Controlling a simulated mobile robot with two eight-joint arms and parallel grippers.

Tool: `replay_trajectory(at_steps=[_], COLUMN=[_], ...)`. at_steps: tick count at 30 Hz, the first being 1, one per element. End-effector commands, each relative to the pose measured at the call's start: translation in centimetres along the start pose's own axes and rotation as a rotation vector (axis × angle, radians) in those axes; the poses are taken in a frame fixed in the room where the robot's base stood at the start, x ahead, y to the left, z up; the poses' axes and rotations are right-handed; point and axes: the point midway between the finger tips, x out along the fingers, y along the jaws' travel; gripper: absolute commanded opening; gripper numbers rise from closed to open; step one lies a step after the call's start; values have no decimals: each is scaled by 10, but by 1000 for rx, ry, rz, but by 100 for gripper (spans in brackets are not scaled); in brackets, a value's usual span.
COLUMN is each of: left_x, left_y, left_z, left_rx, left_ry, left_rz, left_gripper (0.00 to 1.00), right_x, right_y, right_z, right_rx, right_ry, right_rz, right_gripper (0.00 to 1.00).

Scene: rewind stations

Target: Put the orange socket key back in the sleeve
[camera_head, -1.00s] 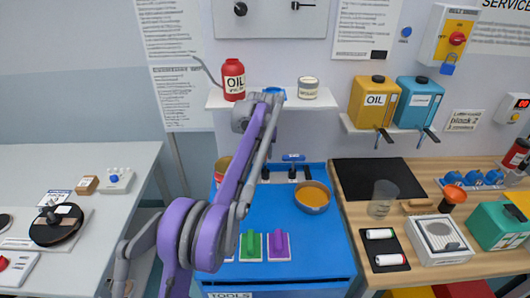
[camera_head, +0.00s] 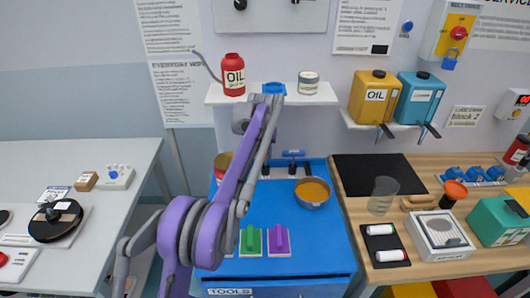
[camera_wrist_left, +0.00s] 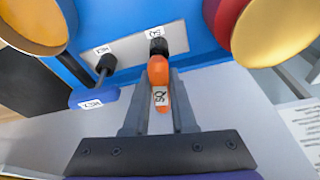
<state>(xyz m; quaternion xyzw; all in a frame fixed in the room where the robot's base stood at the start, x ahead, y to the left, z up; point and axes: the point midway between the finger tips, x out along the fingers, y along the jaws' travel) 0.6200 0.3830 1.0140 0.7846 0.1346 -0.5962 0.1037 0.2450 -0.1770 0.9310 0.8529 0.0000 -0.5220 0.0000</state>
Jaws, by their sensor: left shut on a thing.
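The orange socket key (camera_wrist_left: 158,75) with an "SQ" label is between the fingers of my left gripper (camera_wrist_left: 160,105), which is shut on it in the left wrist view. Its far end meets a black sleeve (camera_wrist_left: 158,46) beside a matching "SQ" label. I cannot tell how far the key is inserted. A blue key (camera_wrist_left: 94,98) marked "HEX" stands beside it at its own black sleeve. The blue key also shows in the head view (camera_head: 293,154). There, my left arm hides the orange key and the gripper. My right gripper is not in view.
On the blue tool cabinet (camera_head: 320,240) are an orange-filled bowl (camera_head: 312,192), a red can (camera_head: 222,165) and green (camera_head: 251,240) and purple (camera_head: 279,240) handled tools. A shelf (camera_head: 320,94) with a red oil bottle (camera_head: 233,75) overhangs the back.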

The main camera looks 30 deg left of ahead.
Motion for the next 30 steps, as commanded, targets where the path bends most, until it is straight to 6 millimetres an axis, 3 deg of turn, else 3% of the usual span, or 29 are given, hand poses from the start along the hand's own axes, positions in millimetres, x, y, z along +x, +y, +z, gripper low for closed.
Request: replay_trajectory(at_steps=[21,22,27,30], left_x=[9,9,9,9], left_y=[0,0,0,0], left_z=[2,2,2,2], left_rx=[0,0,0,0], left_ry=[0,0,0,0], left_rz=[0,0,0,0], left_gripper=[0,30,59,59], right_x=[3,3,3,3], right_y=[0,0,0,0], right_z=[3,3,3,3], right_rx=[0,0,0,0], right_ry=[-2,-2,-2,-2], right_rz=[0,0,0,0], right_gripper=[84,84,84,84])
